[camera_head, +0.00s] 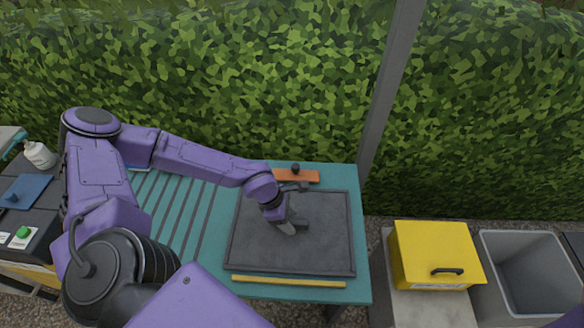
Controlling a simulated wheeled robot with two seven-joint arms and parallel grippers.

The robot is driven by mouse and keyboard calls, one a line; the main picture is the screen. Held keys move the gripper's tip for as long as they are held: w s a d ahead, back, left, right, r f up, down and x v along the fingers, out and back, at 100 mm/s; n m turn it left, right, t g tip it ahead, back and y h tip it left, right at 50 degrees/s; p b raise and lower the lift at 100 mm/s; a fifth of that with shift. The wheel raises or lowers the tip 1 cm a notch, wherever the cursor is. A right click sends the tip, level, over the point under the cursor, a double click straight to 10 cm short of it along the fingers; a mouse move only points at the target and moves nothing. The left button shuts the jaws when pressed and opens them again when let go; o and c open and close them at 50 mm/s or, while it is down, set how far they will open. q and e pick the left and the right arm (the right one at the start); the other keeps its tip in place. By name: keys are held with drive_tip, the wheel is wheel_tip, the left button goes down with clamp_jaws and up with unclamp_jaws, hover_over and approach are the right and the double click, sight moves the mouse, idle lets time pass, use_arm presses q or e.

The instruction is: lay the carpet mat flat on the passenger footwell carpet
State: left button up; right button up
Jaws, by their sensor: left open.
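A dark grey rectangular mat with a raised-looking border (326,254) lies flat on the right part of a teal slatted table (170,205). I take it for the carpet mat. My left gripper (294,224) is open and points down over the middle of this mat. I cannot tell whether its fingertips touch the mat. A small dark shape at the fingertips may be a finger or a grip on the mat. I make out no footwell carpet in this view. My right gripper is out of view.
An orange bar with a black knob (308,176) lies behind the mat, and a yellow strip (290,281) in front. To the right stand a yellow box with a black handle (430,250) and an open grey bin (532,278). A grey post (391,80) rises behind the table.

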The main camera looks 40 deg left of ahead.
use_arm(q)
drive_tip(key=shift+w+d+f, duration=0.1)
drive_tip(key=shift+f, duration=0.1)
drive_tip(key=shift+r, duration=0.1)
drive_tip(key=shift+f, duration=0.25)
idle(0.4)
clamp_jaws()
